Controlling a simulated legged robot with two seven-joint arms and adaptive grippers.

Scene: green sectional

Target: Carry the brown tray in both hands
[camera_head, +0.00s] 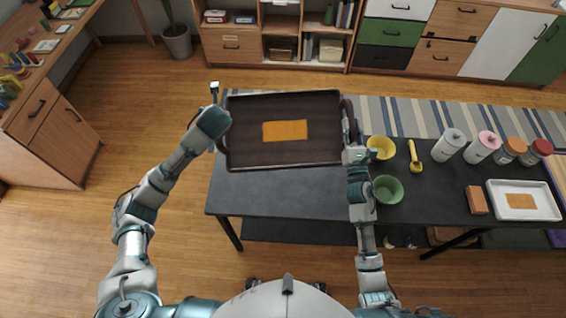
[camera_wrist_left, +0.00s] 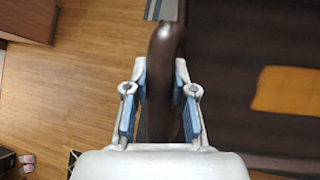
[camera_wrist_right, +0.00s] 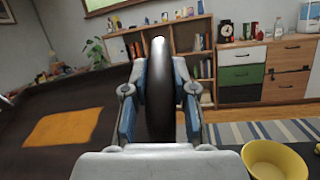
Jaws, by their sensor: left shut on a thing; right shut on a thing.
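The brown tray (camera_head: 310,115) is dark with an orange patch (camera_head: 285,130) in its middle. In the head view it appears over the far left part of the dark table, but I cannot tell its height above it. My left gripper (camera_head: 216,112) is at the tray's left end. In the left wrist view my left gripper (camera_wrist_left: 160,100) is shut on the brown curved handle. My right gripper (camera_head: 350,132) is at the tray's right end. In the right wrist view my right gripper (camera_wrist_right: 160,95) is shut on the other dark handle.
The dark table (camera_head: 280,195) is bare in front of the tray. A yellow bowl (camera_head: 381,148), a green bowl (camera_head: 388,189), a yellow scoop (camera_head: 415,160), several lidded jars, a brown block (camera_head: 477,200) and a white tray (camera_head: 523,213) stand to the right. A shelf unit (camera_head: 278,30) is behind.

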